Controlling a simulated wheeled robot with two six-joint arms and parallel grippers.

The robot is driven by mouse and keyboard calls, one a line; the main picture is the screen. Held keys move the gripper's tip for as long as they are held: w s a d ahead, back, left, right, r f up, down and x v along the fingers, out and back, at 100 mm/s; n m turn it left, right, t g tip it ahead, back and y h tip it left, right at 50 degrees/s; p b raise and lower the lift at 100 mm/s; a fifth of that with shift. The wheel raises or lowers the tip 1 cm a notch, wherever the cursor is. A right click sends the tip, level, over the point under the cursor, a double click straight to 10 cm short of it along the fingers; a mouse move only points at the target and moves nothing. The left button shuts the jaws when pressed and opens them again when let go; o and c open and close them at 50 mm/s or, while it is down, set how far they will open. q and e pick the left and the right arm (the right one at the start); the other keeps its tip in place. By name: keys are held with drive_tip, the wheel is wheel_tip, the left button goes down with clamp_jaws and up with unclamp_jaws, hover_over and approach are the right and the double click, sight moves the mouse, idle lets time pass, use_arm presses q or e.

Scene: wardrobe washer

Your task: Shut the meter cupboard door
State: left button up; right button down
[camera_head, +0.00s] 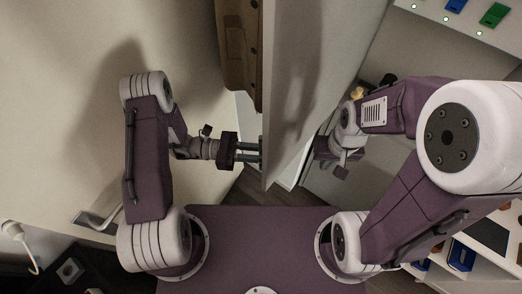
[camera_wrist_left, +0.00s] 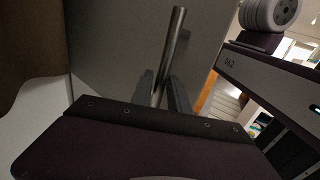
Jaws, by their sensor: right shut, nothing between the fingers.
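A tall pale door panel (camera_head: 287,95) stands nearly edge-on in the middle of the head view, between my two arms; I take it for the meter cupboard door. My left gripper (camera_head: 250,153) is on its left side, with its fingertips close to the panel. In the left wrist view a metal bar handle (camera_wrist_left: 173,45) stands in front of a grey panel (camera_wrist_left: 120,50) and runs down between the left fingers (camera_wrist_left: 162,92). Whether they clamp it is unclear. My right gripper (camera_head: 333,160) is on the panel's right side, shut and empty, partly hidden by its own wrist.
A brown wooden piece (camera_head: 240,45) is left of the panel at the top. A pale surface (camera_head: 70,90) fills the left side, with a metal lever (camera_head: 97,218) below. A shelf with coloured blocks (camera_head: 462,22) is at top right. A strip of floor shows below the panel.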

use_arm(q)
clamp_jaws()
idle(1.4)
